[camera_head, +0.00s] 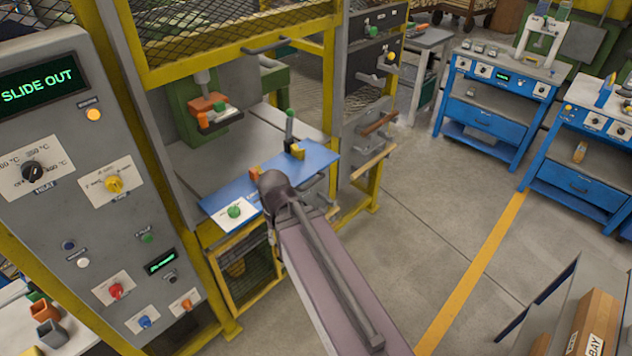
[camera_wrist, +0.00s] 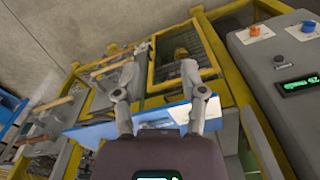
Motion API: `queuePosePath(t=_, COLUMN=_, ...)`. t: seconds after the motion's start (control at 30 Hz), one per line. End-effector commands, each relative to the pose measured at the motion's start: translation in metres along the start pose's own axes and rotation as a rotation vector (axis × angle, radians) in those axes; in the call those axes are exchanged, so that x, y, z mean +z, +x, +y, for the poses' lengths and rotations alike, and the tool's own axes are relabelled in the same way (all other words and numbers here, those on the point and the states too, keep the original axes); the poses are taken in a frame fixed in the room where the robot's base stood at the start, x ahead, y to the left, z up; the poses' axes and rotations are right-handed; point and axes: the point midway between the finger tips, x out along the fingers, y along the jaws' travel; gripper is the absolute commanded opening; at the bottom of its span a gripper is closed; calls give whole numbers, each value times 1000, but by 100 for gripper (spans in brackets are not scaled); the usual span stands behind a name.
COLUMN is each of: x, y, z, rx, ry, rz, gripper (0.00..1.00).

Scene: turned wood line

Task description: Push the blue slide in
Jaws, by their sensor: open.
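The blue slide (camera_head: 222,197) is a flat blue plate sticking out of the front of the yellow-framed machine. My arm covers part of it in the head view. Orange and yellow blocks and a dark post with a green knob (camera_head: 289,113) stand on it. The display (camera_head: 38,85) reads "SLIDE OUT". In the wrist view the slide (camera_wrist: 90,131) crosses behind my gripper (camera_wrist: 160,78). Its two fingers are apart with nothing between them. I cannot tell if they touch the slide. The fingers are hidden in the head view.
A grey control panel (camera_head: 125,215) stands left of the slide. Yellow frame posts (camera_head: 329,90) border the opening. Open floor (camera_head: 440,205) lies right, before blue workbenches (camera_head: 493,110).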

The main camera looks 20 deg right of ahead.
Motion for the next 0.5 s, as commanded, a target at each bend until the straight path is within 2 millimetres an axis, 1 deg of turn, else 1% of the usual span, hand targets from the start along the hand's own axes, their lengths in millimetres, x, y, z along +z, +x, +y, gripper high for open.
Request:
queuePosePath(t=0.27, x=-1, y=1, z=0, rx=-3, ry=2, rz=2, gripper=54)
queuePosePath(t=0.47, x=-8, y=14, z=4, rx=-54, ry=35, rz=23, gripper=54)
queuePosePath(t=0.5, x=-11, y=18, z=9, rx=-73, ry=43, rz=32, gripper=54)
